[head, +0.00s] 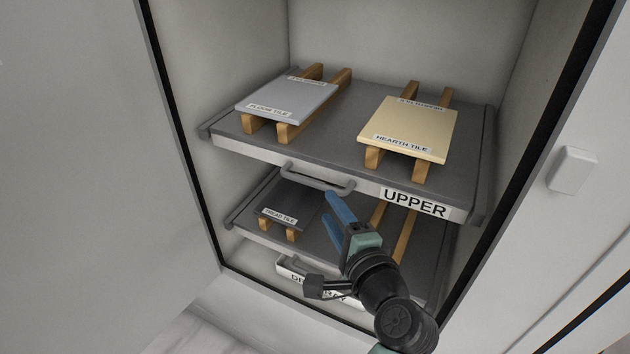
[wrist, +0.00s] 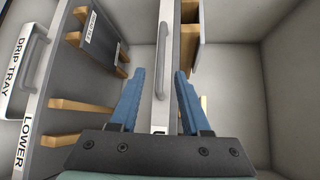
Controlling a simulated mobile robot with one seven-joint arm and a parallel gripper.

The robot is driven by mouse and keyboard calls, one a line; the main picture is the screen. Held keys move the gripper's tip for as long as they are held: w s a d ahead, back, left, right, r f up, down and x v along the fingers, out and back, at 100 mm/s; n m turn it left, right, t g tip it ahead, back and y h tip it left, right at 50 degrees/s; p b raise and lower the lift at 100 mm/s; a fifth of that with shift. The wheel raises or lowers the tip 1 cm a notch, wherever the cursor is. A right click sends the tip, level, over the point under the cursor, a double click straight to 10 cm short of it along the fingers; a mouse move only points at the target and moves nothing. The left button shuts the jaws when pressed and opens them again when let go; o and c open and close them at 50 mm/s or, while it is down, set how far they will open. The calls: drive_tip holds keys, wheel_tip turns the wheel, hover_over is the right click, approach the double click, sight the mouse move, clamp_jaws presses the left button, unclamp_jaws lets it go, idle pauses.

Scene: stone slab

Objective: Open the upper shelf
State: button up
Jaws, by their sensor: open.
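The upper shelf (head: 415,203) is a grey slab with a pale front edge labelled UPPER, inside an open cabinet. Its grey bar handle (head: 318,184) is on the front edge, left of the label. My gripper (head: 332,208) is open, with blue fingers pointing up toward the handle, just below and in front of it in the head view. In the wrist view, the handle (wrist: 160,60) shows between the two spread fingertips (wrist: 160,74), lined up along the gap. The jaws are not closed on it. I cannot tell whether either finger touches it.
The upper shelf bears a grey floor tile (head: 287,100) and a cream hearth tile (head: 412,130) on wooden battens. Below are a lower shelf (head: 335,250) with a dark tread tile (head: 290,203) and a drip tray (head: 290,268). Cabinet walls flank both sides.

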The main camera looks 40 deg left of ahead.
sight(314, 184)
drive_tip(key=x, duration=1)
clamp_jaws()
idle(1.3)
